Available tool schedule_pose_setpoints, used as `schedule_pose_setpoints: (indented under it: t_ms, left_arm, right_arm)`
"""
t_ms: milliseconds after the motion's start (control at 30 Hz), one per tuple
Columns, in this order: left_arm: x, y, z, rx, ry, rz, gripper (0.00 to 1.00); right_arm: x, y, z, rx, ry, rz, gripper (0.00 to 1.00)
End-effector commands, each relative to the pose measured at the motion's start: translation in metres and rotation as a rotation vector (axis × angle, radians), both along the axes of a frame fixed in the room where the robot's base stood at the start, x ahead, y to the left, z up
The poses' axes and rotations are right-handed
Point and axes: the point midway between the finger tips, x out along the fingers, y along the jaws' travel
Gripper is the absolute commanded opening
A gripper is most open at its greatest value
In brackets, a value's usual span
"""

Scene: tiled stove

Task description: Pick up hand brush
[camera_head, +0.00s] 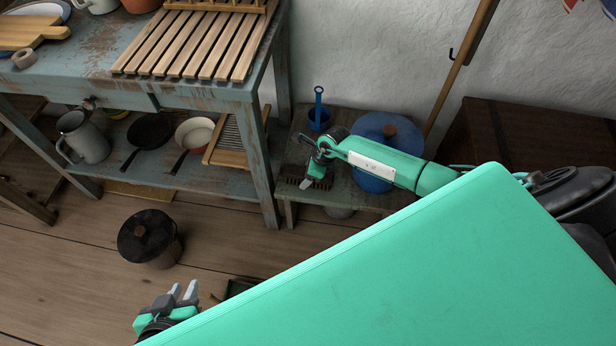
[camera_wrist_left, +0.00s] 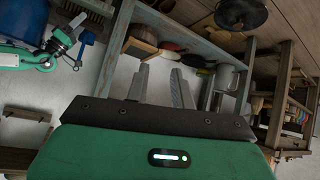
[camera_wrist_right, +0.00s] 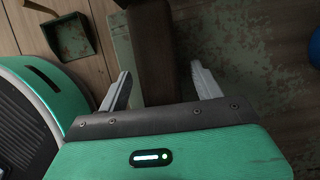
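The hand brush (camera_head: 292,182) lies on the low weathered bench, partly covered by my right gripper (camera_head: 312,176) in the head view. In the right wrist view the brush (camera_wrist_right: 154,55) is a long brown bar running between the two fingers of my right gripper (camera_wrist_right: 162,86). Those fingers are open, one on each side of it, with gaps visible. Whether they are level with the brush is hard to tell. My left gripper (camera_head: 181,292) is open and empty, low over the floor at lower left, far from the brush. It also shows open in the left wrist view (camera_wrist_left: 160,82).
A dark lidded pot (camera_head: 148,245) stands on the floor. A green dustpan (camera_wrist_right: 71,40) lies on the floor.

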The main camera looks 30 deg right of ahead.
Motion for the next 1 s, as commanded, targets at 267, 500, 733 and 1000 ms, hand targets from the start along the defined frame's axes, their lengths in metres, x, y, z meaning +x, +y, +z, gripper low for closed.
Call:
schedule_pose_setpoints:
  t_ms: [267, 500, 733, 1000]
  left_arm:
    - [0.0, 0.0, 0.0, 0.0, 0.0, 0.0, 0.24]
    - [0.0, 0.0, 0.0, 0.0, 0.001, 0.0, 0.24]
    - [-0.003, 0.006, 0.001, 0.019, 0.036, 0.005, 0.24]
    - [-0.014, 0.028, 0.006, 0.087, 0.162, 0.03, 0.24]
  right_arm:
    - [0.0, 0.0, 0.0, 0.0, 0.0, 0.0, 0.15]
    - [0.0, 0.0, 0.001, 0.0, 0.0, 0.0, 0.15]
    - [0.001, 0.0, 0.016, 0.0, -0.003, 0.001, 0.15]
    - [0.001, -0.001, 0.071, 0.0, -0.004, 0.002, 0.15]
